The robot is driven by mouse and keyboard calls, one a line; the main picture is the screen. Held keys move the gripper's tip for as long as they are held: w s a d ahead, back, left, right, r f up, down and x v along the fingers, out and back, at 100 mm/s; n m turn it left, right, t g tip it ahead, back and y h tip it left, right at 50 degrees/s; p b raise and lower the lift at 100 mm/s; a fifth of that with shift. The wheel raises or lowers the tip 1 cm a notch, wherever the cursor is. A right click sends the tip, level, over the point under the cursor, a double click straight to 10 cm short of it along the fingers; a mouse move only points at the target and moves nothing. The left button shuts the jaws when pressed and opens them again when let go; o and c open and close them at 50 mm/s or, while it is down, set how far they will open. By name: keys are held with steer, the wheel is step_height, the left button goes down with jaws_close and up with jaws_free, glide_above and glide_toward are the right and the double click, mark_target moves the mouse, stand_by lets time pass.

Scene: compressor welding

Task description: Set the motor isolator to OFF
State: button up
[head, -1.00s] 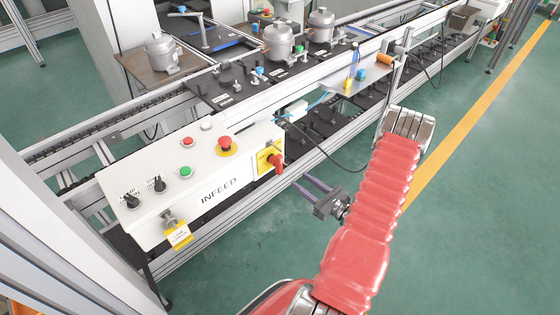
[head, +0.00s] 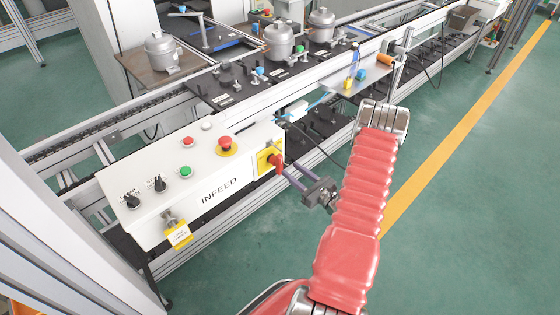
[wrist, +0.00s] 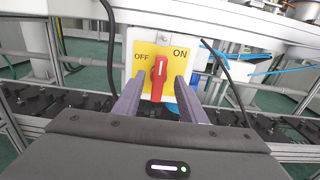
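The motor isolator is a red rotary handle (head: 277,163) on a yellow plate (head: 264,156) on the right end face of the white INFEED box. In the wrist view the red handle (wrist: 159,78) stands nearly upright, its white mark at the top, between the OFF lettering at left and the ON lettering at right of the plate (wrist: 142,80). My gripper (wrist: 157,95) is open, one purple finger on each side of the handle's lower part, with visible gaps. In the head view my gripper (head: 288,172) points at the handle; exact fingertip depth is hard to tell.
The INFEED box (head: 215,182) carries a red emergency stop (head: 225,143), push buttons, black selector switches and a key with a yellow tag (head: 178,234). A black cable hangs right of the isolator in the wrist view. Green floor at right is clear.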

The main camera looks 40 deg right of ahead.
mark_target(281, 162)
steer(key=w, duration=0.8)
steer(key=shift+a, duration=0.1)
